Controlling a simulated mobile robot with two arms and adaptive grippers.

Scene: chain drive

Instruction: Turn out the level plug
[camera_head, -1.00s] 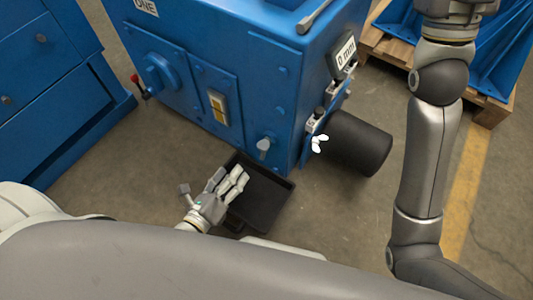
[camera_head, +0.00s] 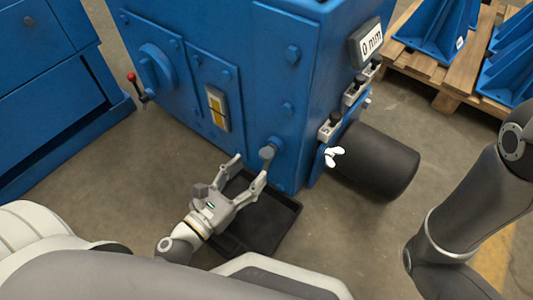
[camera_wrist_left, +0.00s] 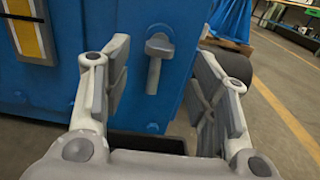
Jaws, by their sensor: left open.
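The level plug (camera_head: 268,151) is a grey T-shaped plug low on the front face of the blue machine (camera_head: 285,80). In the left wrist view the plug (camera_wrist_left: 158,60) stands between my open fingers, its bar across the top and its stem pointing down. My left gripper (camera_head: 248,169) is open in front of the machine, its fingers reaching toward the plug. It also shows in the left wrist view (camera_wrist_left: 160,95), with nothing between the fingers touching them that I can see. Part of my right arm shows at the right edge; its gripper is out of view.
A black tray (camera_head: 285,222) lies on the floor under the plug. A black cylinder (camera_head: 380,160) and a white wing nut (camera_head: 333,156) stick out at the machine's right side. A yellow sight gauge (camera_head: 217,107) sits left of the plug. A pallet (camera_head: 440,72) stands behind.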

